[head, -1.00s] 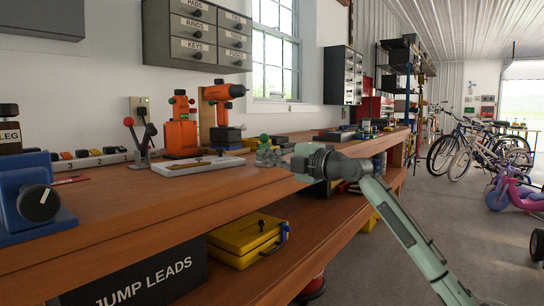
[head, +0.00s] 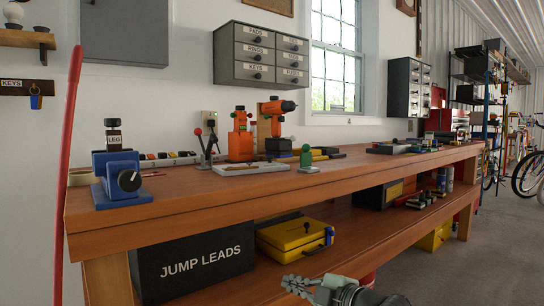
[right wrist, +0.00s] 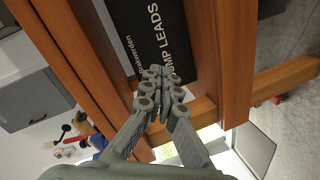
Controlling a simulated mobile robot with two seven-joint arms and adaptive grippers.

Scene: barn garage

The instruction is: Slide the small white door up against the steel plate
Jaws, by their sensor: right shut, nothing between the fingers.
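My right gripper (head: 297,287) is at the bottom of the head view, in front of the bench's lower shelf. In the right wrist view my right gripper (right wrist: 160,75) has its fingers together, with nothing held. A small white panel (right wrist: 256,148), probably the small white door, shows at the lower right of the right wrist view, apart from the fingers. Bright gaps show beside it. I cannot make out a steel plate for certain. The door does not show in the head view. My left gripper is not in view.
The wooden bench (head: 350,170) spans the head view. Its lower shelf holds a black JUMP LEADS box (head: 195,263) and a yellow case (head: 292,243). A blue vise-like tool (head: 120,180) stands on top. A red pole (head: 67,170) rises at left.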

